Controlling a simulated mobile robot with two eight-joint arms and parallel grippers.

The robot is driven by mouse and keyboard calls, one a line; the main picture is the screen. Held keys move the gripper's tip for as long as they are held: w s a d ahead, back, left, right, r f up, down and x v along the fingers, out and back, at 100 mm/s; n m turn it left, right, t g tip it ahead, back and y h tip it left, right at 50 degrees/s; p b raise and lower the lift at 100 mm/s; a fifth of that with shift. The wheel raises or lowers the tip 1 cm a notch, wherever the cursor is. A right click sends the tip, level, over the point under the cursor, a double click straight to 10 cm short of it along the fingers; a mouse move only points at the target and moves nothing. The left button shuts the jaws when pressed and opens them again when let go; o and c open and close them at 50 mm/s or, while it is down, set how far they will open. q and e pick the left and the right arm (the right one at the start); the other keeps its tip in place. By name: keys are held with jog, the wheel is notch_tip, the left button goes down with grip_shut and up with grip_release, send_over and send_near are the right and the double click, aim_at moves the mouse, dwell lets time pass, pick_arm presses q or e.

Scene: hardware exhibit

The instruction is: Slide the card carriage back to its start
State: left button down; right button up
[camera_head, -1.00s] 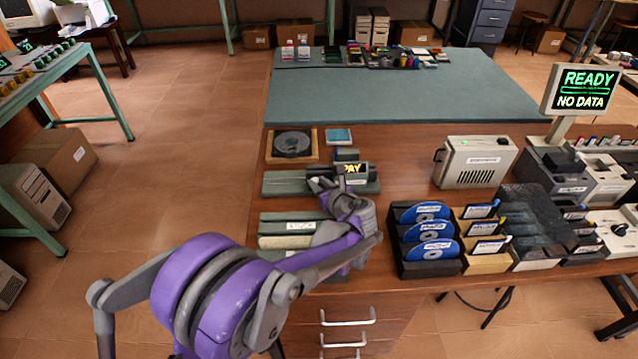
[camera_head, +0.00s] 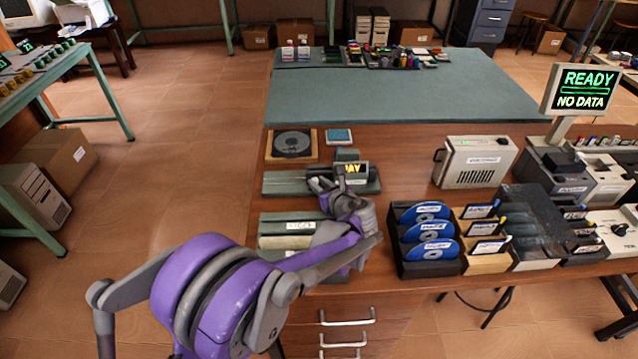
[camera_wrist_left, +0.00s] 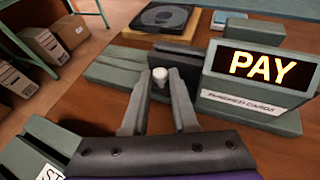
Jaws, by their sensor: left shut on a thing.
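The card reader stands on the brown bench, with a long grey-green base (camera_head: 285,184) and a small lit display (camera_head: 352,172). In the left wrist view the display (camera_wrist_left: 262,68) reads PAY in orange, above a white label. My left gripper (camera_head: 322,184) is at the reader, left of the display. In the wrist view the left gripper (camera_wrist_left: 160,84) has its fingers closed around a small pale knob (camera_wrist_left: 160,75), in front of a dark block (camera_wrist_left: 178,62) that appears to be the carriage. The arm hides part of the reader in the head view. My right gripper is not in view.
A round dark disc in a wooden tray (camera_head: 268,157) lies behind the reader. Blue discs in a black rack (camera_head: 395,232) and a beige box (camera_head: 476,165) stand to the right.

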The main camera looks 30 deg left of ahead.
pick_arm(q)
jog(key=shift+a, duration=0.1)
jog(key=s+a, duration=0.2)
jog(key=a, duration=0.1)
jog(key=s+a, duration=0.2)
jog(key=a, duration=0.2)
jog(key=s+a+b, duration=0.1)
jog(key=s+a, duration=0.1)
jog(key=a, duration=0.1)
jog(key=shift+s+a, duration=0.35)
jog(key=shift+a, duration=0.05)
jog(key=c, duration=1)
grip_release()
jog(key=shift+s+a, duration=0.1)
jog(key=p+v, duration=0.1)
jog(key=v, duration=0.9)
jog(key=shift+s+d, duration=0.2)
jog(key=shift+d, duration=0.2)
